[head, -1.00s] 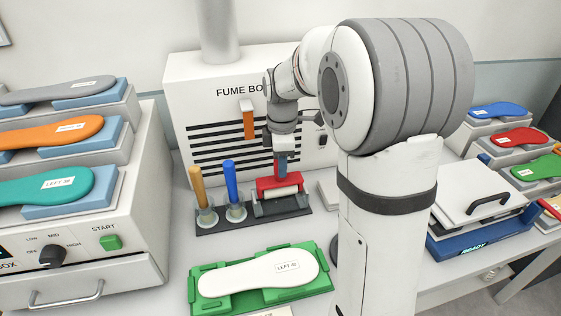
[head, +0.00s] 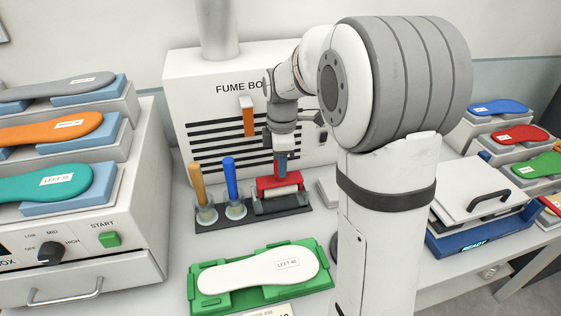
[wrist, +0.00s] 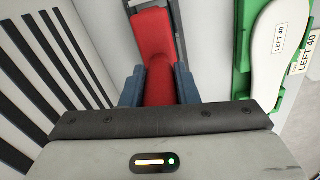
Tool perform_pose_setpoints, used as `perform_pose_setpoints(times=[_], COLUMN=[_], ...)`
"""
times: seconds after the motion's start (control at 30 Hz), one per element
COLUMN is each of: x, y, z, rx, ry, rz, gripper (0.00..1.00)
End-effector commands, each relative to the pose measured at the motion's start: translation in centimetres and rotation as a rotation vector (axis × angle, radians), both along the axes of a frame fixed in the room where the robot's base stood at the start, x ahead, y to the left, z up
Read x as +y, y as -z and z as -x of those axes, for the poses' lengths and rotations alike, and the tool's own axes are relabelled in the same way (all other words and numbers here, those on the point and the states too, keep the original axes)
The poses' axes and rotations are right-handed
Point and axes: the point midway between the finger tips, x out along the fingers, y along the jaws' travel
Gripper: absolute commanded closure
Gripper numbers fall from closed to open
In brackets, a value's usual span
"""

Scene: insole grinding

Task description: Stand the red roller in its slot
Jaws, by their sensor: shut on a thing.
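The red roller (head: 279,184) has a red frame and a pale cylinder. It sits at the right end of the dark holder (head: 212,224), over its slot; whether it is fully seated I cannot tell. My gripper (head: 281,166) is above it, pointing down, with its fingers shut on the red handle. In the wrist view the red roller (wrist: 152,40) runs up between the two blue fingers of my gripper (wrist: 160,88). The pale cylinder is hidden there.
An orange-handled tool (head: 199,188) and a blue-handled tool (head: 231,182) stand in cups in the same holder. The fume box (head: 230,75) is close behind. A green fixture (head: 210,302) with a white insole (head: 240,276) lies in front.

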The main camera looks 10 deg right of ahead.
Motion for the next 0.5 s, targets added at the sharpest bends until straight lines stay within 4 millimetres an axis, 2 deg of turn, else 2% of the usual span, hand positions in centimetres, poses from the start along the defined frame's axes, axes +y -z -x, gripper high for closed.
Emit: perform_pose_setpoints(times=[0.5], x=[-0.01], y=[0.77], z=[-0.02], rx=[-0.001], ry=[0.0], rz=[0.0], gripper=[1.0])
